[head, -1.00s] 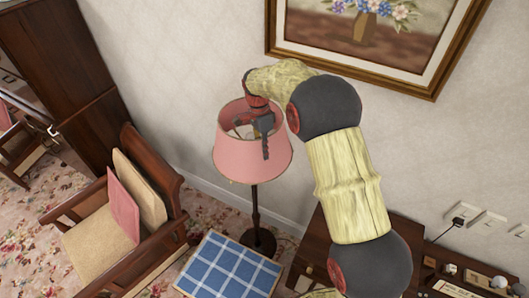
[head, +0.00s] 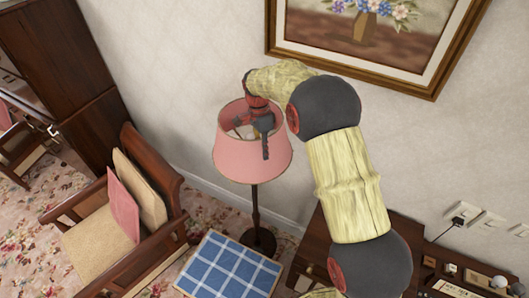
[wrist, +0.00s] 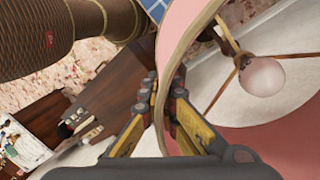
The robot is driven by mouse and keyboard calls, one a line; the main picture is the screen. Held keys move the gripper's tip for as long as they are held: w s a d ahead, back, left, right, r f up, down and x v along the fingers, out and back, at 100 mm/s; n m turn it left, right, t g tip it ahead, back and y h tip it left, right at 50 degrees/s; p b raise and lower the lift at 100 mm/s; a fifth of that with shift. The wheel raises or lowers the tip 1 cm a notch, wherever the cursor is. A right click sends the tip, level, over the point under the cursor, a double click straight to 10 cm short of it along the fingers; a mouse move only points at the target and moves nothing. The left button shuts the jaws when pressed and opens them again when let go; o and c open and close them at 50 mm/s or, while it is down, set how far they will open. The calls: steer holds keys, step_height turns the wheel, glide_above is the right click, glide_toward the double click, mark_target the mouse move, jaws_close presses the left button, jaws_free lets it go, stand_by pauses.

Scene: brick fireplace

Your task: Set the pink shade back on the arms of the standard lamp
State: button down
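The pink shade (head: 252,160) sits around the top of the standard lamp (head: 256,205), roughly level and with its open top facing up. My gripper (head: 262,140) is at the shade's near right rim, pointing down, one finger outside the wall. In the wrist view my gripper (wrist: 166,85) has its fingers apart, on either side of the shade's tan rim (wrist: 190,38). The bulb (wrist: 262,77) and a brass support (wrist: 228,36) show inside the shade. Whether the shade's fitting rests fully on the lamp arms is hidden.
A wooden armchair (head: 160,215) with cushions stands left of the lamp. A blue checked stool top (head: 230,268) is in front of it. A dark wooden cabinet (head: 330,235) stands at right. A framed flower picture (head: 440,85) hangs on the wall behind my arm.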

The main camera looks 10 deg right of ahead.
steer(key=shift+f, duration=0.15)
steer(key=c, duration=2.3)
jaws_free()
steer(key=o, duration=0.3)
steer(key=shift+o, duration=0.2)
steer(key=v, duration=1.2)
steer(key=shift+o, duration=0.8)
steer(key=o, duration=0.4)
